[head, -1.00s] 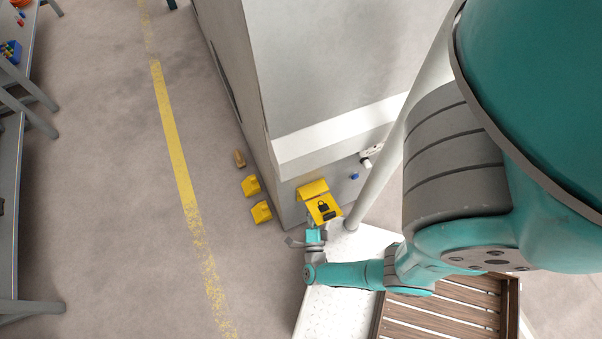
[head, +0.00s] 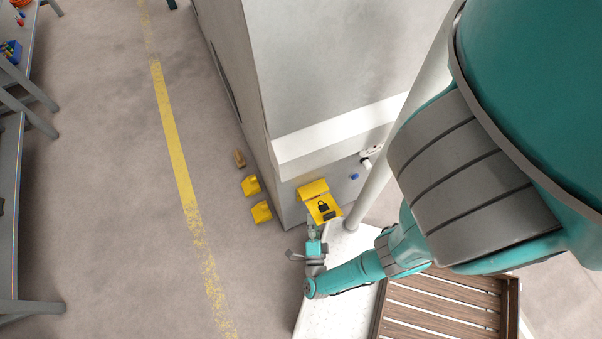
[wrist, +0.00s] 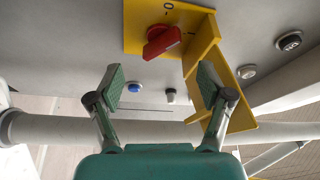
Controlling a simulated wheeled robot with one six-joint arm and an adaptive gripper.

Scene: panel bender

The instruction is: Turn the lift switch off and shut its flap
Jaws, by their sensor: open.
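The lift switch is a red knob (wrist: 163,42) on a yellow plate (wrist: 136,28) in the wrist view. Its grip lies roughly sideways, its right end towards the "I" mark; a "0" mark shows above it. The yellow flap (wrist: 213,75) stands open to the right of the knob. In the head view the flap (head: 323,208) shows a black padlock sign and hides the knob. My gripper (wrist: 162,88) is open and empty, short of the knob. Its right finger overlaps the flap in the picture; contact is unclear. The gripper (head: 313,228) is just below the flap in the head view.
A pale post (head: 378,185) stands right of the flap. Yellow blocks (head: 261,211) show left of the grey cabinet (head: 290,205).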

